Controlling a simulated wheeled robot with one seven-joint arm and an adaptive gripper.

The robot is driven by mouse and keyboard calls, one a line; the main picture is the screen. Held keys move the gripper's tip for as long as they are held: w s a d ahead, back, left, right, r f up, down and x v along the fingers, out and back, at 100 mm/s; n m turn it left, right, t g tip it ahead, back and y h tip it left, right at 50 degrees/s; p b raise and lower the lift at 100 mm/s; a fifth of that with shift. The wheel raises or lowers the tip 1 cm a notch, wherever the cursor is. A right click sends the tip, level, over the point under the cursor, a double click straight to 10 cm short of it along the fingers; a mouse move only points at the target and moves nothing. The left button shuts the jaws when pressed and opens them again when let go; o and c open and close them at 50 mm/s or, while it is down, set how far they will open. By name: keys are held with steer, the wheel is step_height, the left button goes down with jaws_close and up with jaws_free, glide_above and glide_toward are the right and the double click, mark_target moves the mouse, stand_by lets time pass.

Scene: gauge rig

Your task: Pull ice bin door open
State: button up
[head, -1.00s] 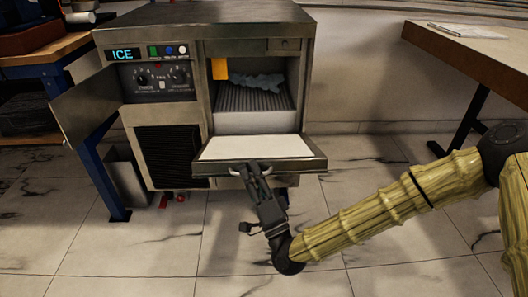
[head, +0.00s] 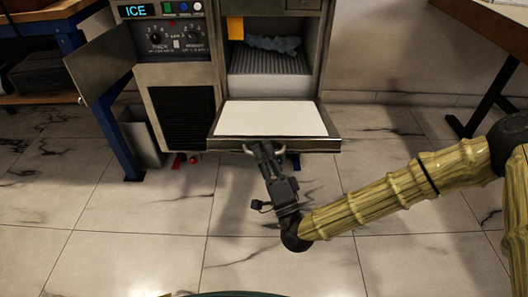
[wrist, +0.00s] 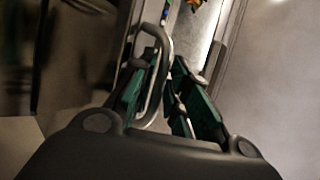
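The ice bin door (head: 270,119) is hinged down, close to level, with its white inner panel facing up. Behind it the bin opening (head: 270,64) shows a ribbed slope with pale blue ice at the back. My gripper (head: 264,149) is at the middle of the door's front edge, on its curved metal handle (head: 282,150). In the wrist view the handle (wrist: 154,95) is a grey loop passing between my green-sided fingers (wrist: 166,72), which look closed on it. The exact contact is partly hidden by the fingers.
A side panel (head: 100,65) stands swung out at the machine's left. A blue-legged bench (head: 112,110) and a grey bin (head: 140,138) are on the left. A wooden table (head: 492,28) is at the right. The tiled floor in front is clear.

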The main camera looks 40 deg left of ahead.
steer(key=shift+d, duration=0.1)
steer(key=v, duration=1.2)
stand_by(0.4)
steer(key=s+d+f+n+g+h+p, duration=0.1)
steer(key=d+f+n+g+h+p, duration=0.15)
steer(key=d+f+h, duration=0.65)
steer(key=s+d+f+n+g+h+p, duration=0.1)
steer(key=d+f+g+h, duration=0.15)
steer(key=d+f, duration=0.7)
steer(key=s+d+f+g+h+p, duration=0.1)
steer(key=s+d+f+g+h, duration=0.2)
steer(key=d, duration=0.6)
steer(key=s+d+f+m+g+h+p, duration=0.1)
steer(key=s+d+f+h, duration=0.15)
steer(key=s+d, duration=0.45)
steer(key=s+d+f+g+h+p, duration=0.1)
steer(key=s+d+f+g+h, duration=0.2)
steer(key=d, duration=0.7)
step_height(320, 180, up, 40)
steer(key=d+h+p, duration=0.1)
steer(key=p, duration=3.7)
steer(key=shift+f, duration=0.2)
